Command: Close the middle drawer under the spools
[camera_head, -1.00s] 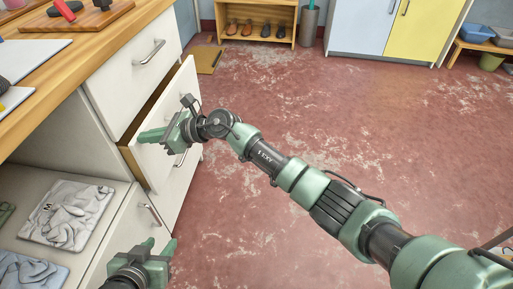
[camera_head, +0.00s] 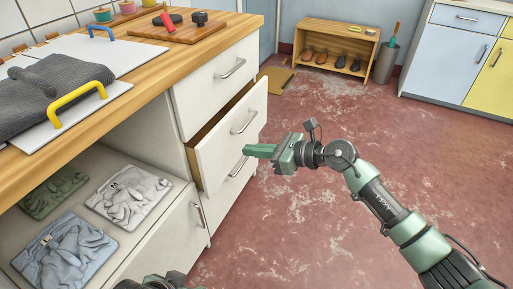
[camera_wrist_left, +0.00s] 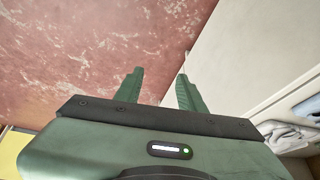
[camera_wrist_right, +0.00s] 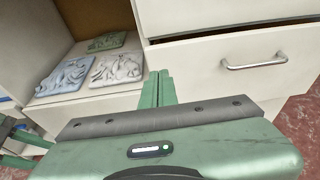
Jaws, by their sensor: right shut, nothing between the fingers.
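The middle drawer (camera_head: 215,150) is white and stands pulled partly out of the cabinet, with its wooden inside edge showing. It has a metal bar handle (camera_head: 244,122). In the right wrist view the drawer front (camera_wrist_right: 205,70) shows a dark gap above it. My right gripper (camera_head: 247,150) is shut and empty, its fingertips in front of the drawer's lower face; I cannot tell if they touch. The fingers (camera_wrist_right: 159,75) also show in its wrist view. My left gripper (camera_wrist_left: 158,75) is open and empty beside the cabinet. Small coloured spools (camera_head: 102,15) stand on the counter.
The closed top drawer (camera_head: 215,85) is above, and a lower drawer handle (camera_head: 238,170) shows below. Folded clothes (camera_head: 128,190) lie on an open shelf at left. A shoe rack (camera_head: 335,45) stands far back. The red floor (camera_head: 320,215) at right is clear.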

